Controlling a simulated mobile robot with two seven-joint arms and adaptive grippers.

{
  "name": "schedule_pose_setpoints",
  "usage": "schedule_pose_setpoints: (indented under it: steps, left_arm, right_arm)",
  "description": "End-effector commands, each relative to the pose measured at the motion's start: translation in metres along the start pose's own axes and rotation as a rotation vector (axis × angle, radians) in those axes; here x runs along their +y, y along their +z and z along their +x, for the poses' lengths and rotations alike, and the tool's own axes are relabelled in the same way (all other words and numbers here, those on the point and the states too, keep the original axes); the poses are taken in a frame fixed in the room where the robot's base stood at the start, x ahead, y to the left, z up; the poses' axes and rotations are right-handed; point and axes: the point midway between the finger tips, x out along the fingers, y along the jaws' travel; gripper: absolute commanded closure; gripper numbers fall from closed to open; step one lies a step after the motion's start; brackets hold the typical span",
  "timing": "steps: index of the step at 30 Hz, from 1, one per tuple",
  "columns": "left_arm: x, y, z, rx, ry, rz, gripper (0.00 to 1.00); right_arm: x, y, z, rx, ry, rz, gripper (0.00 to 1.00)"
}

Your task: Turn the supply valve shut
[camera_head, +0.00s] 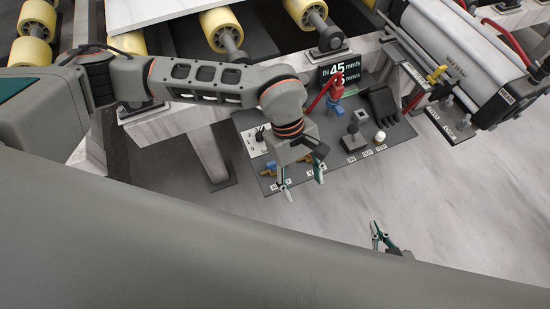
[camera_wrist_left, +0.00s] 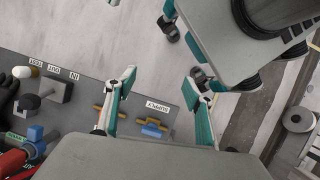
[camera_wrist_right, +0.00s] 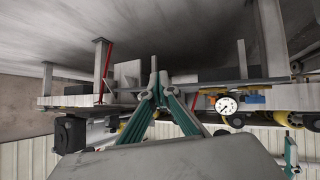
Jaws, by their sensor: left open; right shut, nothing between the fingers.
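The supply valve (camera_wrist_left: 152,128) is a small brass valve with a blue handle on the grey control panel, beside a SUPPLY label (camera_wrist_left: 158,107). In the head view the valve (camera_head: 268,169) is at the panel's left front, just left of my left gripper (camera_head: 303,187). That gripper is open above the panel's front edge. In the left wrist view its fingers (camera_wrist_left: 160,80) are spread and empty, with the valve apart from them. I cannot tell the handle's exact angle. My right gripper (camera_head: 380,238) is shut and empty, low in front of the panel; its wrist view shows the closed fingers (camera_wrist_right: 155,95).
Another brass valve (camera_wrist_left: 109,113) is partly hidden by a left finger. The panel also carries a grey lever (camera_head: 353,140), a pale knob (camera_head: 380,136) and a red-and-blue fitting (camera_head: 334,95). Rollers (camera_head: 222,30) stand behind.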

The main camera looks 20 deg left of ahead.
Motion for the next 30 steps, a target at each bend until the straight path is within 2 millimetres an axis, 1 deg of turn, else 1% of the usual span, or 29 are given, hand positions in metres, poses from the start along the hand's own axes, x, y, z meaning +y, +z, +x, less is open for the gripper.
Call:
schedule_pose_setpoints:
  steps: [1,3,6,8,10,12,14,21,24,27,30]
  left_arm:
    - [-0.001,-0.032,-0.007,0.102,-0.016,0.035,0.47]
    - [-0.003,-0.066,-0.018,0.215,-0.038,0.074,0.47]
    - [-0.005,-0.099,-0.033,0.325,-0.061,0.107,0.47]
    - [-0.006,-0.110,-0.039,0.363,-0.069,0.117,0.47]
    - [-0.007,-0.117,-0.040,0.385,-0.076,0.123,0.47]
    - [-0.008,-0.120,-0.036,0.390,-0.078,0.125,0.47]
    - [-0.008,-0.122,-0.030,0.388,-0.079,0.124,0.47]
    - [-0.010,-0.135,0.006,0.383,-0.078,0.122,0.47]
    - [-0.011,-0.140,0.018,0.383,-0.077,0.122,0.47]
    - [-0.011,-0.143,0.026,0.384,-0.077,0.123,0.47]
    - [-0.011,-0.145,0.029,0.385,-0.076,0.123,0.47]
  right_arm:
    - [-0.001,0.005,0.001,-0.007,-0.001,-0.002,1.00]
    - [-0.001,0.007,0.001,-0.010,-0.001,-0.004,1.00]
    - [0.000,0.008,0.002,-0.011,0.000,-0.006,1.00]
    - [0.000,0.007,0.001,-0.010,0.000,-0.007,1.00]
    - [0.000,0.006,0.001,-0.008,0.001,-0.007,1.00]
    - [0.000,0.006,0.002,-0.007,0.001,-0.007,1.00]
    - [0.000,0.007,0.002,-0.007,0.001,-0.007,1.00]
    - [-0.001,0.017,0.005,-0.019,0.000,-0.011,1.00]
    - [-0.002,0.020,0.006,-0.024,0.000,-0.012,1.00]
    - [-0.002,0.019,0.006,-0.021,0.000,-0.012,1.00]
    - [-0.001,0.015,0.007,-0.014,0.001,-0.012,1.00]
